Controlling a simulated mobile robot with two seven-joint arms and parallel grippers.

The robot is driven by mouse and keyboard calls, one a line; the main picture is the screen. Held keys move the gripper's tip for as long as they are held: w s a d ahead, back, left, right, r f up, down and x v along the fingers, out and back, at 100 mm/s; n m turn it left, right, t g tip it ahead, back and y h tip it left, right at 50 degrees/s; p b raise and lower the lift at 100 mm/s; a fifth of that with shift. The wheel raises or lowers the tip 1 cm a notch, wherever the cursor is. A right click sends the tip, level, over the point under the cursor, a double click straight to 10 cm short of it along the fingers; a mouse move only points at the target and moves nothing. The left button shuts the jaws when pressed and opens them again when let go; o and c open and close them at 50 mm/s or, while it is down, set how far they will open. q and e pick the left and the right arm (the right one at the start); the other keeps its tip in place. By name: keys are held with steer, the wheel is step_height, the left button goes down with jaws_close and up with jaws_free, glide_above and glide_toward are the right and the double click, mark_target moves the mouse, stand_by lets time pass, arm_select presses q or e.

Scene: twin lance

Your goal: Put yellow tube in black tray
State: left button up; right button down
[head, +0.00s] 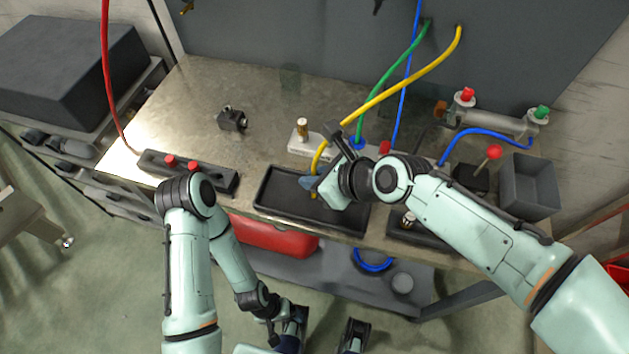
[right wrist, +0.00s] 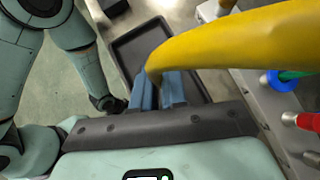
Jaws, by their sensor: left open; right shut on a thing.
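The yellow tube (head: 400,82) comes from the back wall and curves down to the front of the bench. My right gripper (head: 311,184) is shut on it near its lower end, over the black tray (head: 275,207). In the right wrist view the yellow tube (right wrist: 235,40) runs down between the blue fingers (right wrist: 158,92), with the black tray (right wrist: 127,48) behind. I cannot tell whether the tube's end touches the tray floor. My left gripper (head: 322,329) is open and empty, low in front of the bench.
Green (head: 390,75) and blue (head: 404,90) tubes hang behind my right arm. A pale block with a brass fitting (head: 303,140) stands behind the tray. A dark bar with red knobs (head: 215,178) lies left of it. A grey bin (head: 528,187) is at right. The bench's left part is mostly clear.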

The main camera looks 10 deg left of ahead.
steer(key=shift+f, duration=0.55)
steer(key=shift+f, duration=0.15)
steer(key=c, duration=1.2)
jaws_free()
steer(key=shift+o, duration=0.2)
steer(key=shift+r, duration=0.2)
steer(key=p+v, duration=0.1)
steer(key=v, duration=1.1)
steer(key=shift+p, duration=0.3)
steer(key=shift+f, duration=0.1)
